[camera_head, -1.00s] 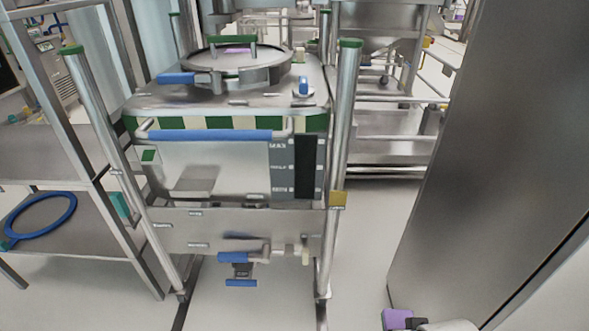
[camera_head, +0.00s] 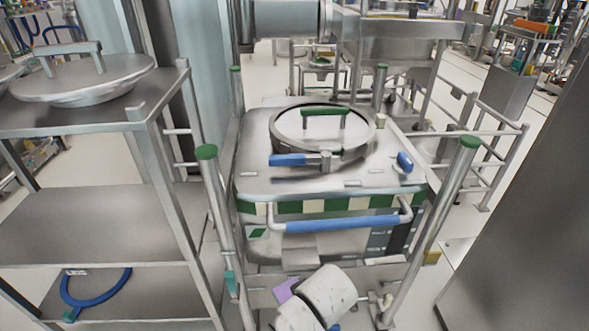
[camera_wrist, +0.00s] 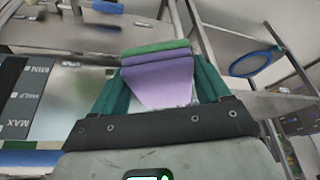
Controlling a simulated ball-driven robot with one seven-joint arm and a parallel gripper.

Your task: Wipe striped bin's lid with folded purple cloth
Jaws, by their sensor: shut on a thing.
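The striped bin (camera_head: 338,180) is a steel vessel with a green-and-cream striped band and a blue front handle bar. Its round steel lid (camera_head: 298,127) lies flat on top, with a green-gripped handle across it and a blue latch at the front. My gripper (camera_wrist: 160,72) has teal fingers shut on the folded purple cloth (camera_wrist: 163,86), which has a green strip along its far edge. In the head view the purple cloth (camera_head: 286,291) shows beside my pale arm, low in front of the bin and below its handle bar, apart from the lid. The fingertips are hard to see there.
Green-capped posts (camera_head: 462,155) stand at the bin's corners. A steel shelf rack (camera_head: 90,222) is on the left, with a round lid (camera_head: 88,80) on top and a blue ring (camera_head: 97,287) lower down. A grey panel (camera_head: 535,210) closes in the right side.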

